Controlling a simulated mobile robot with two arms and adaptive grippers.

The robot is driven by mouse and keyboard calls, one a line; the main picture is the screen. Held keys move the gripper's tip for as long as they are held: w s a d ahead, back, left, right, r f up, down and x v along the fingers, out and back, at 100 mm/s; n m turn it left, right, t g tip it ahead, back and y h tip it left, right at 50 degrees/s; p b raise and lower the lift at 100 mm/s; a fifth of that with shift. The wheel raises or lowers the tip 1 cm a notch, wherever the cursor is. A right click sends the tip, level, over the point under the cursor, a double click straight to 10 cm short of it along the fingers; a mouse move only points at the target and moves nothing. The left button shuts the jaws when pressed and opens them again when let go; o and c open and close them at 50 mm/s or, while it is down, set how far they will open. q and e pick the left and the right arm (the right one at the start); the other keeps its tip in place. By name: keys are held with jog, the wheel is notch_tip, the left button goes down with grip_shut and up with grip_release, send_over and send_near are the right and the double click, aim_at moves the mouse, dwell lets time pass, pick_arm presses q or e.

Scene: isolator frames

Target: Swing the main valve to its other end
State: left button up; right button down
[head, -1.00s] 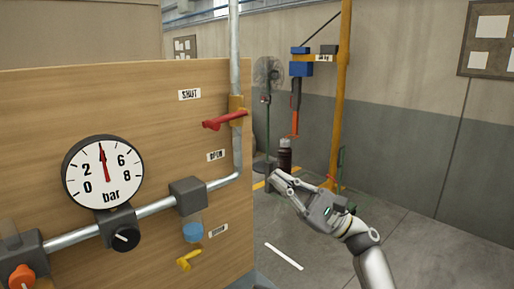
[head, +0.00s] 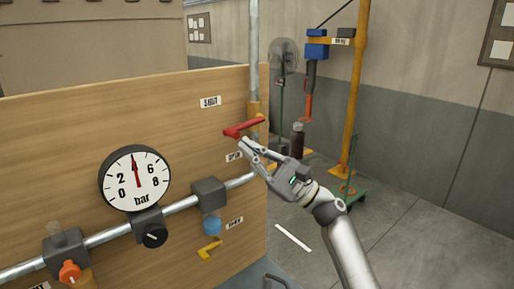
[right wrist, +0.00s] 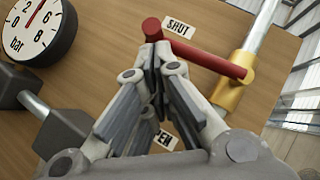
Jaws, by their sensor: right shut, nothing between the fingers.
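The main valve is a red lever (head: 244,127) on a brass body (head: 255,112) on the vertical pipe. The lever points left from the pipe, between the SHUT label (head: 210,102) above and the OPEN label (head: 234,156) below. My right gripper (head: 246,145) is shut and empty, its fingertips just below the lever's free end. In the right wrist view the fingertips (right wrist: 156,52) lie close to the red lever's round end (right wrist: 152,28); I cannot tell whether they touch. The OPEN label (right wrist: 163,137) is partly hidden by the fingers there. My left gripper is not in view.
A round pressure gauge (head: 135,180) and a black knob (head: 153,235) sit on the lower pipe on the wooden panel (head: 70,125). A dark bottle (head: 297,140) and yellow post (head: 353,90) stand behind. Right-hand floor is mostly clear.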

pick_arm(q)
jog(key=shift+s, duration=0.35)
pick_arm(e)
jog(key=shift+a+r, duration=0.2)
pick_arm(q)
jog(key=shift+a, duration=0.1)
pick_arm(e)
jog(key=shift+s+a+r+m+t, duration=0.1)
jog(key=shift+r+m+t, duration=0.3)
jog(key=shift+m+t, duration=0.15)
jog(key=shift+s+a+r+m+t, duration=0.1)
jog(key=shift+r+m+t, duration=0.3)
jog(key=shift+m, duration=0.25)
